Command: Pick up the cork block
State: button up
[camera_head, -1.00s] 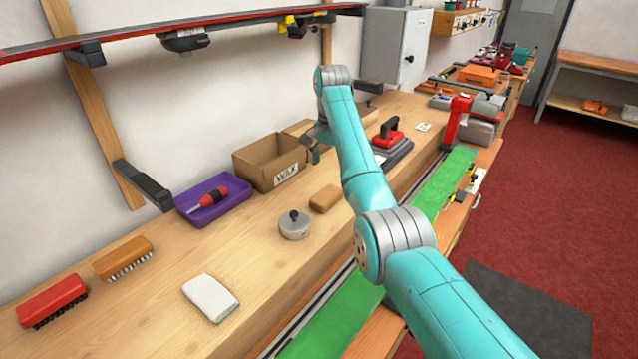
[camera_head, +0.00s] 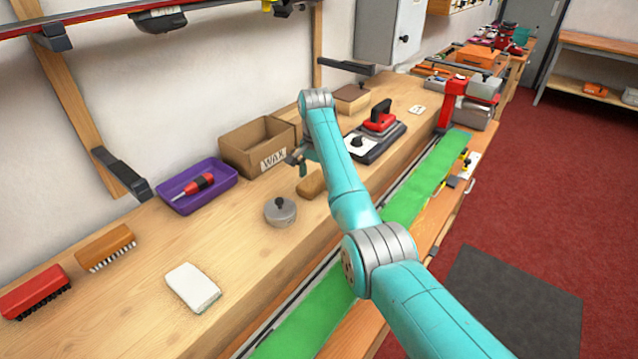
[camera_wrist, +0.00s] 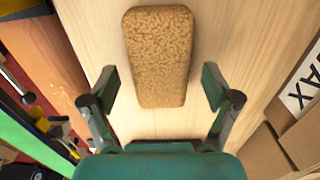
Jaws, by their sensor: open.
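The cork block (camera_wrist: 160,55) is a speckled brown block with rounded corners, lying on the wooden bench (camera_wrist: 90,20). In the head view the cork block (camera_head: 312,184) lies in front of the WAX box and is partly hidden by my arm. My gripper (camera_wrist: 160,88) is open in the wrist view, with one finger on each side of the block's near end and gaps on both sides. In the head view my gripper (camera_head: 298,160) hangs near the block. I cannot tell its exact height above the bench.
The cardboard WAX box (camera_head: 240,158) stands close behind the block. A round grey tin (camera_head: 280,214) with a black knob sits to its left. A purple tray (camera_head: 190,200) and white cloth (camera_head: 190,290) lie farther left.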

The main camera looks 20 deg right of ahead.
jog(key=shift+a+f, duration=0.1)
jog(key=shift+f, duration=0.35)
jog(key=c, duration=1.2)
jog(key=shift+r, duration=0.1)
jog(key=shift+c, duration=0.2)
